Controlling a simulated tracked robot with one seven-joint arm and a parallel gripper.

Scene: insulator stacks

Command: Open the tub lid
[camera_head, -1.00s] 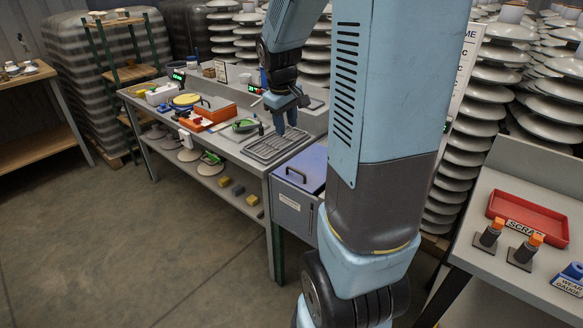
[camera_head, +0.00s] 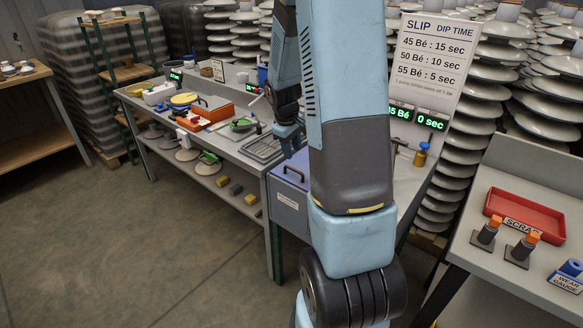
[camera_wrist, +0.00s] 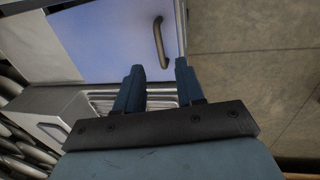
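The tub (camera_head: 287,207) is a grey box at the right end of the long bench, with a label on its front. Its flat blue-grey lid (camera_head: 305,161) is closed and has a dark handle (camera_head: 293,174). In the wrist view the lid (camera_wrist: 105,40) fills the upper left, with the bar handle (camera_wrist: 160,42) near its right edge. My gripper (camera_head: 291,147) is above the lid's left side, partly hidden by my arm. In the wrist view my gripper (camera_wrist: 157,68) is open and empty, its fingertips just short of the handle, which shows between their lines.
A ridged metal tray (camera_head: 262,149) lies left of the tub. An orange box (camera_head: 207,116) and a yellow disc (camera_head: 184,99) stand farther left. A slip dip-time sign (camera_head: 432,60) and green displays (camera_head: 431,121) stand behind. A red scrap tray (camera_head: 525,213) is on the right table.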

